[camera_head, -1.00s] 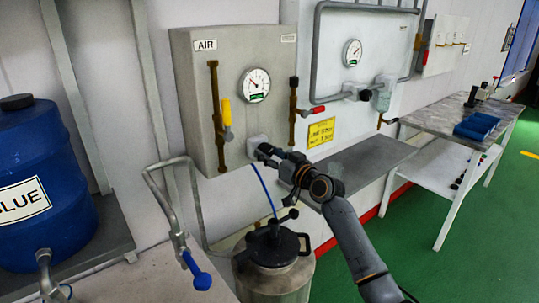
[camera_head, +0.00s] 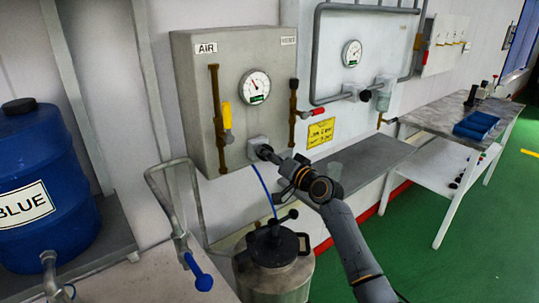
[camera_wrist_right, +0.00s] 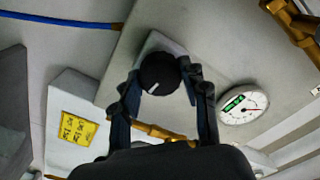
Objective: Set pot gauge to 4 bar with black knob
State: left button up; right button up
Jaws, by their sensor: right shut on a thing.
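The black knob (camera_head: 264,152) sits on a pale square plate low on the grey AIR panel. In the right wrist view the knob (camera_wrist_right: 160,74) is round with a white mark on its face. My right gripper (camera_head: 272,155) is shut on the knob, with one finger on each side of it (camera_wrist_right: 158,88). The pot gauge (camera_head: 255,87) is the white dial above the knob. It also shows at the right of the right wrist view (camera_wrist_right: 243,108). Its needle points up and left in the head view; the figures are too small to read. My left gripper is not in view.
A brown pipe with a yellow handle (camera_head: 226,115) and one with a red handle (camera_head: 311,113) flank the gauge. A metal pot (camera_head: 272,262) stands below, with a blue hose (camera_head: 264,190) above it. A grey shelf (camera_head: 378,158) runs right, behind my right arm.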

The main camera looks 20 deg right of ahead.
jog(key=shift+m, duration=0.3)
jog(key=o, duration=1.1)
jog(key=shift+o, duration=0.2)
jog(key=v, duration=1.2)
